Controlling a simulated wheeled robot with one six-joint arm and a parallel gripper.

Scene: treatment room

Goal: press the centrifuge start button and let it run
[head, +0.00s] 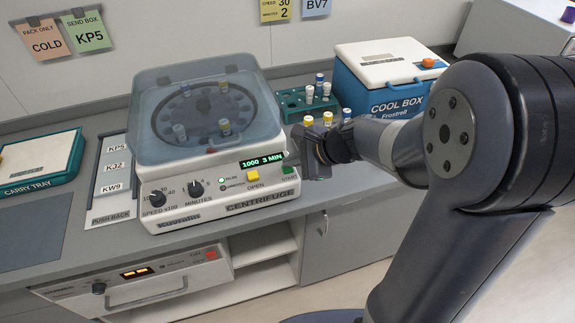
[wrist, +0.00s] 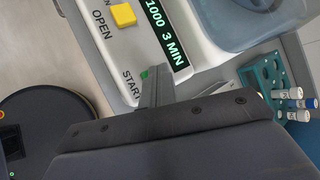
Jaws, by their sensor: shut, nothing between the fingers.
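The centrifuge (head: 230,205) stands on the counter with its clear bluish lid (head: 205,110) down. Several capped tubes show in the rotor through the lid. Its display (head: 262,160) reads 1000 3 MIN. The green start button (head: 288,170) is at the front panel's right end, by the yellow open button (head: 252,175). My gripper (head: 306,150) is shut and empty, just right of the panel. In the wrist view its closed fingertips (wrist: 156,72) are beside the start button (wrist: 144,75) and partly cover that area; I cannot tell whether they touch it.
A green tube rack (head: 292,104) with several capped tubes and a blue cool box (head: 385,95) stand behind my gripper. A label board (head: 112,175) and a carry tray (head: 40,160) lie left of the centrifuge. A front unit (head: 140,285) is below the counter edge.

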